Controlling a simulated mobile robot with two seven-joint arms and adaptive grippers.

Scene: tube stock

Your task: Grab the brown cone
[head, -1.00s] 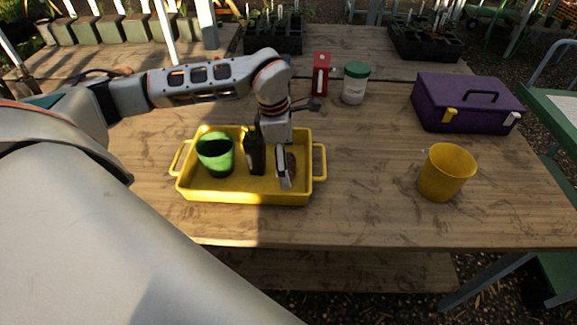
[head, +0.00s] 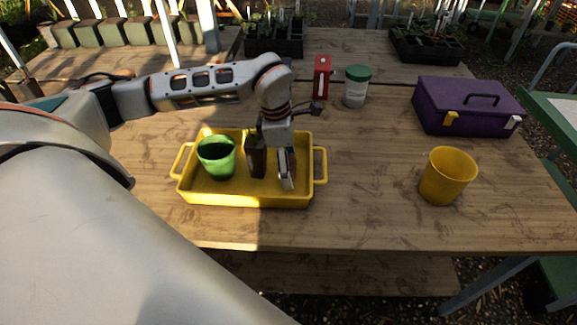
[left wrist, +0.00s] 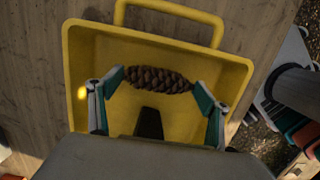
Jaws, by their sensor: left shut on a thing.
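The brown cone (left wrist: 158,80) is a scaly pine cone, lying crosswise between my left gripper's fingertips in the left wrist view. My left gripper (left wrist: 160,82) is shut on it, one fingertip at each end. In the head view, my left gripper (head: 272,172) points down into the right part of the yellow tray (head: 245,201), and its fingers mostly hide the cone. The tray also shows in the left wrist view (left wrist: 76,65). I cannot tell whether the cone touches the tray floor. My right gripper is not in view.
A green cup (head: 217,160) stands in the tray's left part. A yellow cup (head: 447,176) stands to the right on the wooden table. A red box (head: 322,77), a green-lidded white jar (head: 356,86) and a purple toolbox (head: 467,106) are behind.

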